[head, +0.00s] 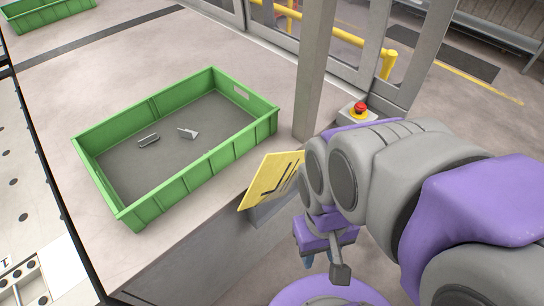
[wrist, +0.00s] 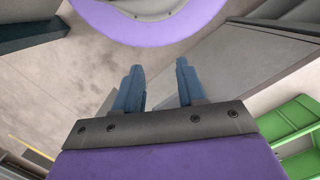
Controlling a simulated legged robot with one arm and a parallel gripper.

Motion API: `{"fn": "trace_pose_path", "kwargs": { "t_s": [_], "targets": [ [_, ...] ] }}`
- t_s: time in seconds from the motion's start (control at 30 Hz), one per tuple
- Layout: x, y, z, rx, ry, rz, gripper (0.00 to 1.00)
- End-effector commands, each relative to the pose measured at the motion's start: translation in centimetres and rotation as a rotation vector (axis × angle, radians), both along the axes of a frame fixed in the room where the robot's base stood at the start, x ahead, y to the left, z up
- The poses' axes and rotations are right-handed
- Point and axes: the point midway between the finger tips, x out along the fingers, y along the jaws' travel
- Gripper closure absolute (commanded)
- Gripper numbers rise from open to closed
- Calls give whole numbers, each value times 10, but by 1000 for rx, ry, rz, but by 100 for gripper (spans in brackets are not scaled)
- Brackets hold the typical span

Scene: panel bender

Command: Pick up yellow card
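The yellow card (head: 268,184) stands tilted at the table's front edge in the head view, with dark markings on its face. A grey holder or bracket (head: 262,212) shows just below it. My arm hides the card's right side. My gripper (head: 310,260) is below and to the right of the card, apart from it. In the wrist view my gripper (wrist: 160,68) has its two blue fingers spread, with nothing between them. I cannot make out the card in the wrist view.
A green crate (head: 190,168) with two small metal parts stands on the table; a green crate edge also shows in the wrist view (wrist: 290,122). A grey post (head: 316,70) rises behind the card. A red emergency button (head: 361,108) sits beside my arm.

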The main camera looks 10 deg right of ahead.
Motion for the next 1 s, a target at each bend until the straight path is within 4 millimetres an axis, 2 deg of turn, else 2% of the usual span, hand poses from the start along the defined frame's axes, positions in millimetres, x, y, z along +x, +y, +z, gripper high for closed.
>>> {"fn": "trace_pose_path", "kwargs": {
  "t_s": [0.47,0.5,0.63,0.77,1.0],
  "targets": [
    [0,0,0,0,0,0,60],
    [0,0,0,0,0,1,64],
    [9,2,5,7,-1,58,64],
    [41,1,21,35,-15,248,64],
    [128,0,47,105,-46,781,64]
  ]
}}
